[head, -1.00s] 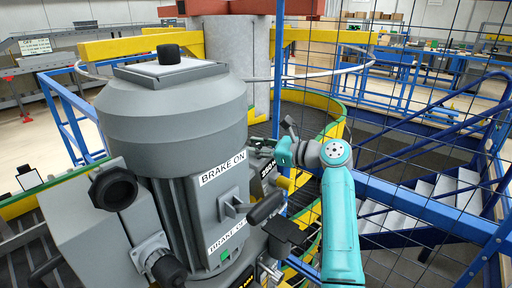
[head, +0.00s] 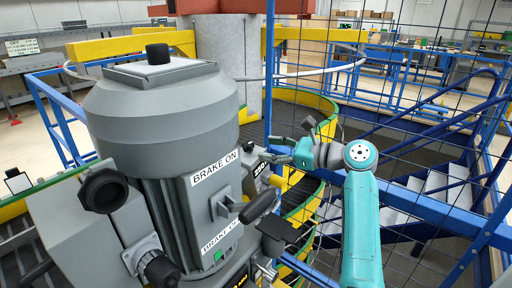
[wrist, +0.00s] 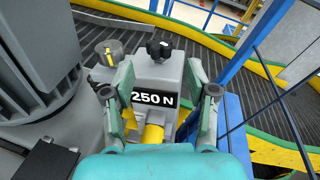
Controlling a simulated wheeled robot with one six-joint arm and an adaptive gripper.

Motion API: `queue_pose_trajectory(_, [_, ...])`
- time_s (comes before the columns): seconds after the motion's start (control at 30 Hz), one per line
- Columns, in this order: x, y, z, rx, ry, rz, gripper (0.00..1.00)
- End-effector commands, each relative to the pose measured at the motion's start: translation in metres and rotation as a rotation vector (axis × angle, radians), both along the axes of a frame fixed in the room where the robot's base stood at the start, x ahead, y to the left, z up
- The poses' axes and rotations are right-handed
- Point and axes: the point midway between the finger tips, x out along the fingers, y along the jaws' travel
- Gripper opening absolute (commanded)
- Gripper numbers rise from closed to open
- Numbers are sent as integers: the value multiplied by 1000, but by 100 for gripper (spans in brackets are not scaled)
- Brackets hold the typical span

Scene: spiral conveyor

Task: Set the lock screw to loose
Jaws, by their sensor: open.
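A grey box with a "250 N" label (wrist: 154,99) stands ahead of my gripper (wrist: 160,88) in the wrist view; its label also shows edge-on in the head view (head: 262,167). A black lobed knob (wrist: 159,50) sits on top of the box, perhaps the lock screw; I cannot tell its setting. A grey round dial with a yellow mark (wrist: 108,51) is to its left. My gripper is open and empty, its fingers either side of the label in the picture, the knob beyond them. It also shows in the head view (head: 277,158). I see no loose or tight marking.
A large grey motor (head: 165,110) with "BRAKE ON" labels fills the left of the head view, with a black lever handle (head: 258,206) near my gripper. A wire mesh fence with a blue rail (head: 425,206) stands right. A yellow cylinder (wrist: 153,134) lies below the label.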

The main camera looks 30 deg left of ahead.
Motion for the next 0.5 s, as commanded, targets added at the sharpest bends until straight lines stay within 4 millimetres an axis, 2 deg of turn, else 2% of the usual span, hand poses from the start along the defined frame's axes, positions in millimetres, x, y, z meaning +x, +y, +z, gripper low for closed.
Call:
queue_pose_trajectory(0.1, [3, -22, 3, 1, -2, -2, 57])
queue_pose_trajectory(0.2, [4, -34, 4, 0, 0, 0, 57])
queue_pose_trajectory(0.33, [5, -44, 6, 0, 0, 0, 57])
queue_pose_trajectory(0.5, [5, -47, 6, 0, 0, 1, 57])
